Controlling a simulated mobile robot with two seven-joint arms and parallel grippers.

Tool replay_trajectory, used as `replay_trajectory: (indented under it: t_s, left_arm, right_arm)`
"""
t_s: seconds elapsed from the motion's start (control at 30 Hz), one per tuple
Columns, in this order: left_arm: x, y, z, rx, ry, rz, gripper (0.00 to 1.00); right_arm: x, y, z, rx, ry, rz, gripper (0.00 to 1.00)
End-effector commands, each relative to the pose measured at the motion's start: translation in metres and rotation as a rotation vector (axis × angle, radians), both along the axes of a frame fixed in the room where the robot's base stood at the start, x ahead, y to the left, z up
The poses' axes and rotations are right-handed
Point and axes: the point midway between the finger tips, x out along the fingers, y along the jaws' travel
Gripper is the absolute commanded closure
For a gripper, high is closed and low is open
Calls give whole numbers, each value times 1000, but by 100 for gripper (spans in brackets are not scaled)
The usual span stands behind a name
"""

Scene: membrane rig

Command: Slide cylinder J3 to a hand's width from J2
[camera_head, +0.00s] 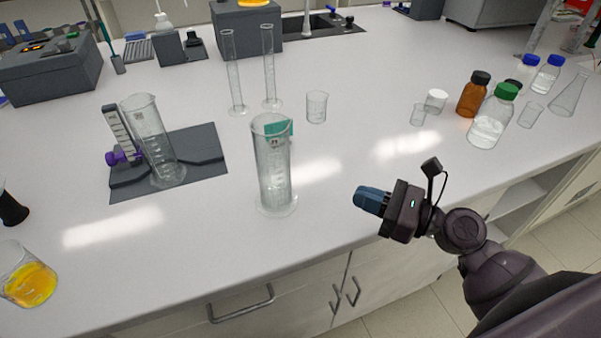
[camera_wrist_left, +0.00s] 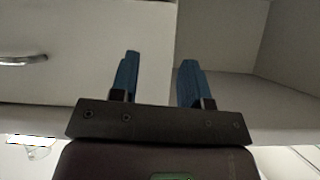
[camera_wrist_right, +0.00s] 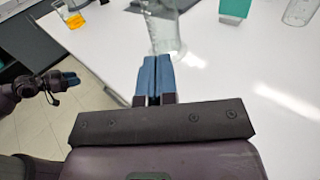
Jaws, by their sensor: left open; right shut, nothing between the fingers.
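Two large clear glass measuring cylinders stand in the head view; I cannot read their labels to tell which is J3 or J2. One cylinder (camera_head: 274,170) stands upright on the bare white worktop near the front edge. The other cylinder (camera_head: 152,140) stands on a dark mat to its left. My right gripper (camera_head: 368,200) is shut and empty, to the right of the front cylinder and apart from it. In the right wrist view its fingertips (camera_wrist_right: 154,60) point towards a cylinder (camera_wrist_right: 162,28). My left gripper (camera_wrist_left: 158,75) is open and empty, facing a cabinet front.
A beaker of yellow liquid (camera_head: 30,281) stands at the left front. A teal object (camera_head: 290,126) and small beaker (camera_head: 317,106) are behind the front cylinder. Two thin cylinders (camera_head: 234,75) (camera_head: 269,68) stand farther back. Bottles (camera_head: 492,120) crowd the right. Worktop around the front cylinder's sides is clear.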

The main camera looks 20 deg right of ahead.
Motion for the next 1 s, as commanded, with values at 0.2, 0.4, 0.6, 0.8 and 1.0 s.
replay_trajectory:
  t_s: [0.2, 0.4, 0.6, 0.8, 1.0]
  left_arm:
    - [2, 0, 9, 0, -8, 0, 57]
    - [0, 0, 15, 0, -8, 2, 57]
    - [-2, 1, 17, 0, -6, 3, 57]
    - [-1, 1, 19, 0, -8, 3, 57]
    - [1, 0, 20, -1, -12, 3, 57]
  right_arm:
    - [25, 24, 3, 1, -6, 2, 100]
    - [50, 49, 3, -3, -6, 3, 100]
    - [74, 72, 2, -1, -4, 2, 100]
    - [89, 86, 1, -4, -2, 1, 100]
    - [94, 91, 0, -5, -2, 1, 100]
